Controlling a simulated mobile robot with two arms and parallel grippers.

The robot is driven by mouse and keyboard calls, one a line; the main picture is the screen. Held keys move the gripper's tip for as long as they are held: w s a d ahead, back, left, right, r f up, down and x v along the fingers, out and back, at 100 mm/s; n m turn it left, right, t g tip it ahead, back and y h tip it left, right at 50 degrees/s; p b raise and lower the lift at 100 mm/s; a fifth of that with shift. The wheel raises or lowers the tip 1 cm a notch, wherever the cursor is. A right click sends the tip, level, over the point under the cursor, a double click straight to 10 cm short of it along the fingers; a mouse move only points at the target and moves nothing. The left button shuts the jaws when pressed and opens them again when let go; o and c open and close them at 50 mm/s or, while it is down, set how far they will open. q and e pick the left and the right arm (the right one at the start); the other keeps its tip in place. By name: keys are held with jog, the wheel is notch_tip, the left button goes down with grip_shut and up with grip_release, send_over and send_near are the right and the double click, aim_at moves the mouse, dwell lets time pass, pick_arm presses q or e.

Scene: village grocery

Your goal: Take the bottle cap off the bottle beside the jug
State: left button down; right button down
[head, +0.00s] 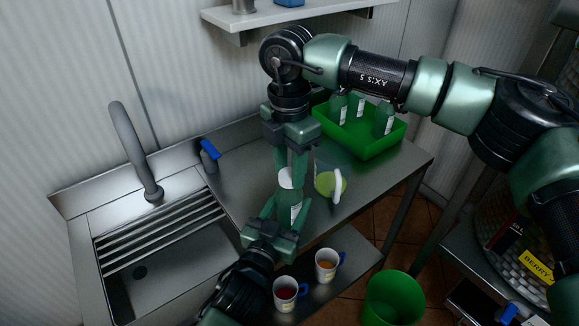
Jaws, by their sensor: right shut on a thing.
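A green bottle (289,209) with a pale label stands upright near the counter's front edge, left of the jug (331,178). The jug is clear, with a white handle and yellow-green contents. My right gripper (289,177) points straight down from above and is shut on the white bottle cap (285,180) over the bottle. Whether the cap is still seated on the neck I cannot tell. My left gripper (284,210) comes from the front, with its fingers on both sides of the bottle's body, shut on it. Its hand hides the bottle's base.
A green crate (362,149) with several bottles stands behind. A sink (150,265) with a tap (138,150) and a blue-topped dispenser (209,157) are left. Two mugs (285,293) (326,265) stand on the lower shelf; a green bin (392,298) is on the floor.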

jog(key=n, duration=0.7)
jog(key=shift+n, duration=0.3)
jog(key=n, duration=0.7)
jog(key=shift+r, duration=0.1)
jog(key=n, duration=1.8)
jog(key=shift+n, duration=0.3)
jog(key=n, duration=0.4)
jog(key=shift+n, duration=0.4)
jog(key=n, duration=0.4)
jog(key=shift+n, duration=0.4)
jog(key=n, duration=0.6)
jog(key=shift+r, duration=0.1)
